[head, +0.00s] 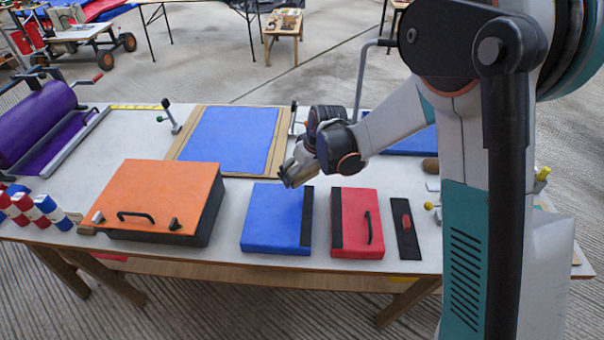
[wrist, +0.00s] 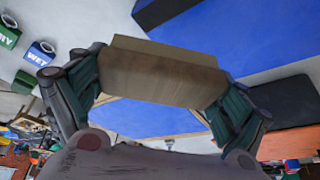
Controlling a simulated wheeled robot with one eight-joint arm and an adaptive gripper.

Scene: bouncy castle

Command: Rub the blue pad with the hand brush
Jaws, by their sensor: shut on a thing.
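The blue pad (head: 270,218), with a black strip along its right side, lies flat on the table. In the wrist view, a blue surface with a black strip, which looks like the pad (wrist: 245,38), fills the upper right. My gripper (head: 294,174) is at the pad's far edge in the head view. In the wrist view its fingers are shut on a pale wooden block, the hand brush (wrist: 165,72). The brush's bristles are hidden. I cannot tell whether the brush touches the pad.
An orange-topped case (head: 160,195) stands left of the pad and a red case (head: 350,225) right of it. A blue sheet on a board (head: 232,138) lies behind. Blue and green labelled containers (wrist: 40,53) show at left in the wrist view.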

